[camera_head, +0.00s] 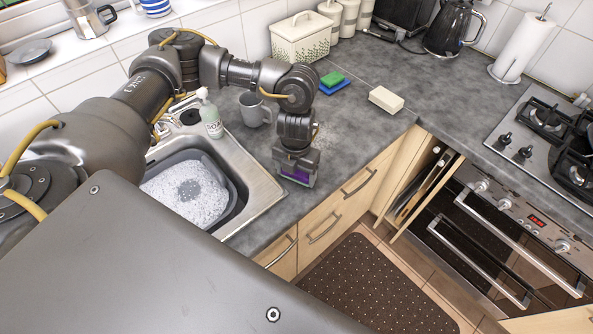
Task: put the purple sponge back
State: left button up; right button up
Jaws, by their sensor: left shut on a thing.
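The purple sponge (296,177) shows as a purple strip at the lower end of my left gripper (297,172). My left gripper is shut on it, at the front edge of the grey counter, to the right of the sink. The fingers hide most of the sponge. I cannot tell whether it touches the counter. A green sponge (332,78) lies on a blue one (334,88) farther back on the counter. My right gripper is not in view.
The steel sink (262,188) holds a grey basin (228,180) of suds. A grey mug (252,110) and a soap bottle (210,116) stand behind it. A cream block (386,100) lies to the right. The counter between has free room.

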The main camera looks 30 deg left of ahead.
pick_arm(q)
jog(key=shift+f, duration=0.2)
jog(key=o, duration=1)
jog(key=shift+c, duration=0.2)
jog(key=shift+r, duration=0.5)
notch_tip(320, 180, up, 12)
jog(key=b, duration=0.2)
jog(key=shift+f, duration=0.25)
